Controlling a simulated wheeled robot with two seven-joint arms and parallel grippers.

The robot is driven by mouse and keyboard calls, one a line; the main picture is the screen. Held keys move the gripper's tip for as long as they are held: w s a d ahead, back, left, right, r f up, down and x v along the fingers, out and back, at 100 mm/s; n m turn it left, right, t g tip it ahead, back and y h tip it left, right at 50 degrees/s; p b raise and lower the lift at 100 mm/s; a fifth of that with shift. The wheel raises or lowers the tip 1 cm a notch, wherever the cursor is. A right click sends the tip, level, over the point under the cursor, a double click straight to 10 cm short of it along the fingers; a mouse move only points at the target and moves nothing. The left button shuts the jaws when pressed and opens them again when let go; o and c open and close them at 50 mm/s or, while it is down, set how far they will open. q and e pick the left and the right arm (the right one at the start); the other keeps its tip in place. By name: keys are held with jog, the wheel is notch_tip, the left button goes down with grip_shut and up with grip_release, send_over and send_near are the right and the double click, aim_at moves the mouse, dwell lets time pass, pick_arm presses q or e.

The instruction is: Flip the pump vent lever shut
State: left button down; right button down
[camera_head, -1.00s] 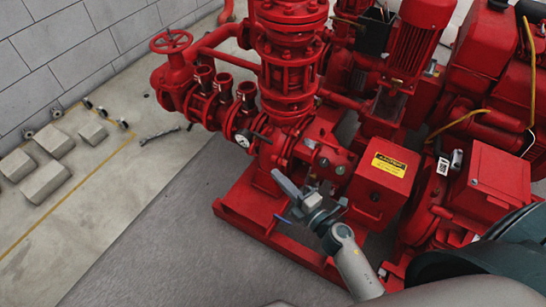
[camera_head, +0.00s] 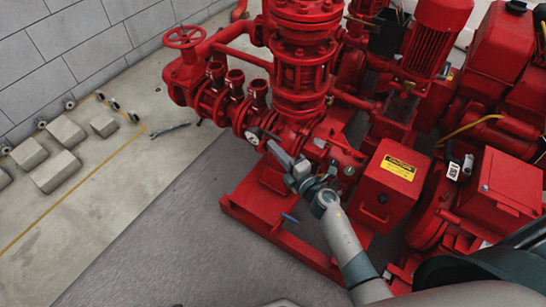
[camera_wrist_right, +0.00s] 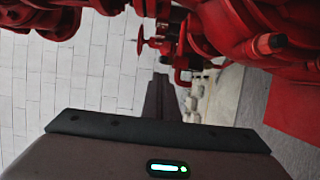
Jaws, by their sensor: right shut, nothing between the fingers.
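The red pump (camera_head: 325,140) stands in the middle of the head view, under a tall flanged pipe. A small white-faced gauge (camera_head: 254,134) sits on its left side, with a dark lever-like handle (camera_head: 271,135) beside it. A small blue lever (camera_head: 289,217) shows lower down near the base frame. I cannot tell which of these is the vent lever. My right gripper (camera_head: 276,152) is shut and empty, its tips just below the gauge and dark handle in the picture. Contact cannot be judged. In the right wrist view its dark fingers (camera_wrist_right: 160,95) point away, with red pipework above.
A red box with a yellow label (camera_head: 390,183) stands right of my forearm. A red handwheel valve (camera_head: 183,38) and several upright stubs stand left of the pump. Pale blocks (camera_head: 56,171) lie on the floor at left. The grey floor before the base frame (camera_head: 262,205) is clear.

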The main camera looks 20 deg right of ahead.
jog(key=shift+w+d, duration=0.25)
jog(key=shift+d, duration=0.2)
